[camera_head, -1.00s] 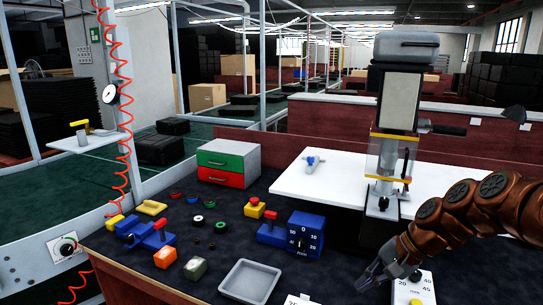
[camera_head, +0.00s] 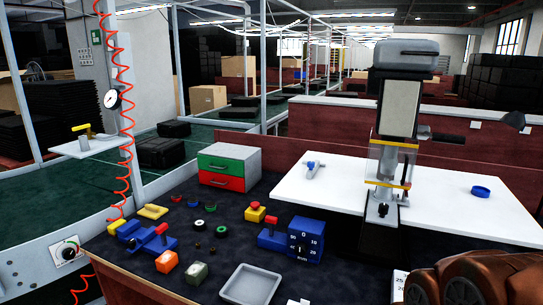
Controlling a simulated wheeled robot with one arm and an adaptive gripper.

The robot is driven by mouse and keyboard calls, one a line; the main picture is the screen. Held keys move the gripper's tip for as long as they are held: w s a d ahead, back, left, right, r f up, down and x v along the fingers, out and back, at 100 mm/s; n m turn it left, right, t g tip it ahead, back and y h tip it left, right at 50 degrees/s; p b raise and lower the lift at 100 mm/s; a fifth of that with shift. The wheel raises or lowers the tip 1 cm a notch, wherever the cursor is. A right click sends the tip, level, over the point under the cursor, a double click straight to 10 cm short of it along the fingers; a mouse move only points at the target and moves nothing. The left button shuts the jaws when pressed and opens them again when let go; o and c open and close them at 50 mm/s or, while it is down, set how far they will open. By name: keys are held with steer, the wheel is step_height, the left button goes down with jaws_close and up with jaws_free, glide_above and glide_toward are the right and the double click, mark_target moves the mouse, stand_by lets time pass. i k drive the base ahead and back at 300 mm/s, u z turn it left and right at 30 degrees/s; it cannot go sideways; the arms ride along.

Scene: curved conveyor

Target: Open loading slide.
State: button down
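A grey press-like machine (camera_head: 398,105) stands on the workbench at centre right, with a clear guard (camera_head: 381,165) edged in yellow low on its front. My brown-orange arm fills the bottom right corner. My gripper is out of the frame, so its fingers and anything in them cannot be seen.
A white board (camera_head: 300,190) lies around the machine, with a blue round dish (camera_head: 480,191) on its right. A blue gauge block (camera_head: 306,238), a grey tray (camera_head: 250,284) and several small coloured parts cover the dark bench. A green-and-red drawer box (camera_head: 228,166) stands behind.

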mark_target(390, 202)
steer(key=u, duration=0.05)
steer(key=k, duration=0.5)
steer(key=z, duration=1.05)
steer(key=i, duration=0.9)
steer(key=u, duration=2.1)
